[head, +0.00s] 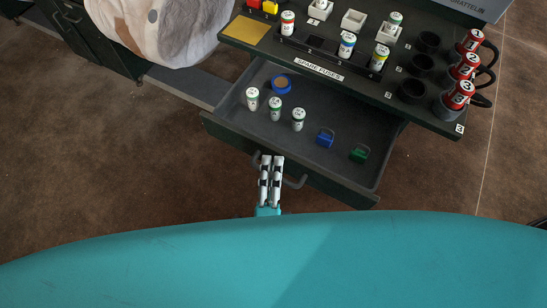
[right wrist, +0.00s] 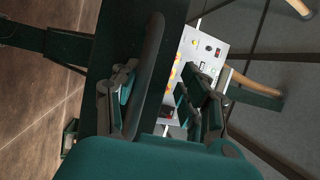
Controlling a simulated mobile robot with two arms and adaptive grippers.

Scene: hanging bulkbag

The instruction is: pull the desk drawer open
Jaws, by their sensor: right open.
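The desk drawer (head: 230,118) is pulled out from under the dark desk (head: 436,118), its inside showing. Its handle (head: 296,183) is a dark bar on the drawer's front, partly hidden by my right gripper (head: 272,158). In the right wrist view a dark rounded bar, apparently the handle (right wrist: 152,70), lies between the spread fingers of my right gripper (right wrist: 165,95), nearer the left finger. The gripper is open and not clamped on it; whether a finger touches it I cannot tell. My left gripper is not in view.
The drawer holds white fuses (head: 275,109), a blue-rimmed roll (head: 282,84), a blue item (head: 325,138) and a green item (head: 359,153). Fuses, cups and red cylinders (head: 460,95) stand on the desk. A white bulk bag (head: 165,28) hangs at upper left. Brown floor surrounds the desk.

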